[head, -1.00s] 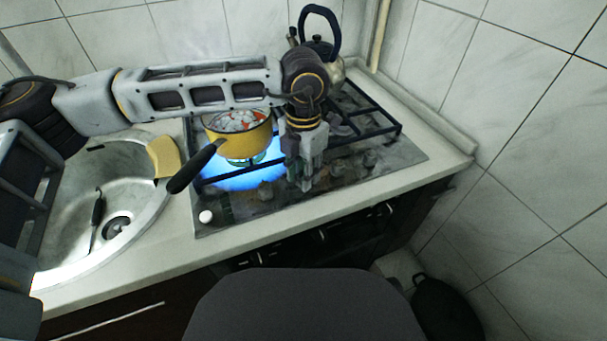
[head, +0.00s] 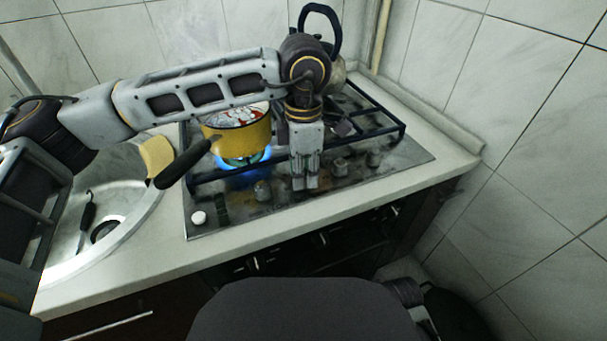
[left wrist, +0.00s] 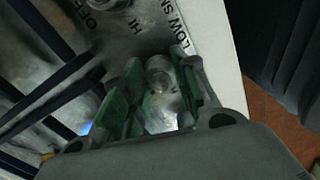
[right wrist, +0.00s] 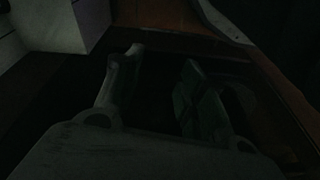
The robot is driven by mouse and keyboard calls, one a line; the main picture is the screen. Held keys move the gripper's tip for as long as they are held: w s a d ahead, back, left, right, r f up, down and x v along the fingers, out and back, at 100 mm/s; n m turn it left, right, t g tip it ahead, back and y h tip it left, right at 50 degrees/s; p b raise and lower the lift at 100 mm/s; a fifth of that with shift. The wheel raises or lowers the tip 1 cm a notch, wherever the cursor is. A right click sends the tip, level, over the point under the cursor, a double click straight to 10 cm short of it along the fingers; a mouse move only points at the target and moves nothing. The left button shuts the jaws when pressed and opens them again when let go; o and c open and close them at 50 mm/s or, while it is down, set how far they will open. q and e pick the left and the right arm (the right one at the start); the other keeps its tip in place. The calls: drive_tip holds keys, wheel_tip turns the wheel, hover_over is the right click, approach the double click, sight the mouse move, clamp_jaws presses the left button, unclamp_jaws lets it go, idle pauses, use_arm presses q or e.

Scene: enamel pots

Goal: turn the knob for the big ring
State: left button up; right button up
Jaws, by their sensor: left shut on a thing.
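My left gripper (head: 305,186) points down at the front strip of the gas hob (head: 225,222). In the left wrist view its green-padded fingers (left wrist: 158,85) are shut on a metal knob (left wrist: 160,76), one on each side. The fingers hide this knob in the head view. Other knobs show at its left (head: 262,190) and right (head: 340,166). Markings OFF, HI and LOW show on the panel in the left wrist view. A blue flame (head: 243,163) burns under the yellow pot (head: 247,137). My right gripper (right wrist: 160,65) is open and empty in the dark right wrist view.
The yellow pot's dark handle (head: 185,163) sticks out front-left. A kettle (head: 337,75) stands at the back. A white button (head: 198,217) is at the hob's front left. The sink (head: 125,195) is at the left, with a sponge (head: 158,155) on its edge.

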use_arm(q)
drive_tip(key=shift+f+m+b, duration=0.1)
drive_tip(key=shift+m+b, duration=0.4)
drive_tip(key=shift+m, duration=0.7)
drive_tip(key=m+b, duration=0.1)
drive_tip(key=m, duration=0.1)
drive_tip(key=shift+m, duration=1.1)
use_arm(e)
drive_tip(key=shift+w+a+r+t, duration=0.1)
drive_tip(key=shift+a+r+t, duration=0.1)
drive_tip(key=shift+r, duration=0.75)
drive_tip(key=shift+a+r+t, duration=0.1)
drive_tip(key=shift+r+t, duration=0.1)
drive_tip(key=shift+r, duration=0.75)
drive_tip(key=shift+f, duration=0.1)
use_arm(q)
drive_tip(key=o, duration=1.1)
drive_tip(key=shift+c, duration=0.2)
use_arm(e)
drive_tip(key=shift+s, duration=0.2)
use_arm(q)
drive_tip(key=shift+r, duration=0.25)
wheel_tip(320, 180, up, 12)
use_arm(e)
drive_tip(key=shift+w, duration=0.1)
